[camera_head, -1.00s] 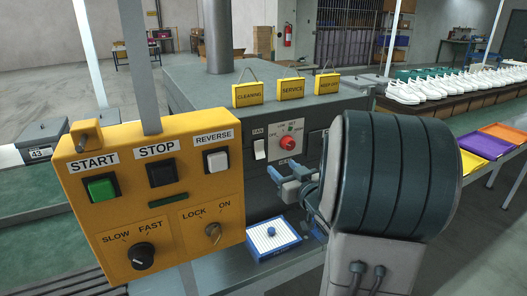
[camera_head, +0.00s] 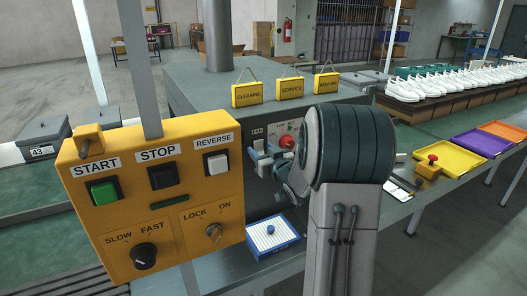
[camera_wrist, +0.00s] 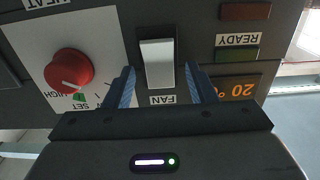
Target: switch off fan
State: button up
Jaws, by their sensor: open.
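The fan switch (camera_wrist: 158,62) is a white rocker in a dark frame, with an upside-down FAN label (camera_wrist: 162,99) beside it in the wrist view. My gripper (camera_wrist: 161,72) is open, its two blue fingers on either side of the switch with gaps to it. I cannot tell whether the fingertips touch the panel. Which side of the rocker is pressed is unclear.
A red heat knob (camera_wrist: 68,70) sits left of the switch in the wrist view, and a READY lamp panel (camera_wrist: 243,40) sits right. The yellow control box (camera_head: 150,200) stands close left of my gripper.

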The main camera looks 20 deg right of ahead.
jog(key=c, duration=1)
jog(key=b, duration=0.3)
jog(key=shift+f+t, duration=0.3)
jog(key=shift+f, duration=0.1)
jog(key=shift+b, duration=0.45)
jog(key=t+b, duration=0.1)
jog(key=b, duration=0.3)
jog(key=t+b, duration=0.1)
jog(key=b, duration=0.4)
jog(key=shift+f+t, duration=0.4)
jog(key=shift+s+r+t+b, duration=0.15)
jog(key=shift+t+b, duration=0.25)
jog(key=shift+b, duration=0.85)
jog(key=o, duration=1)
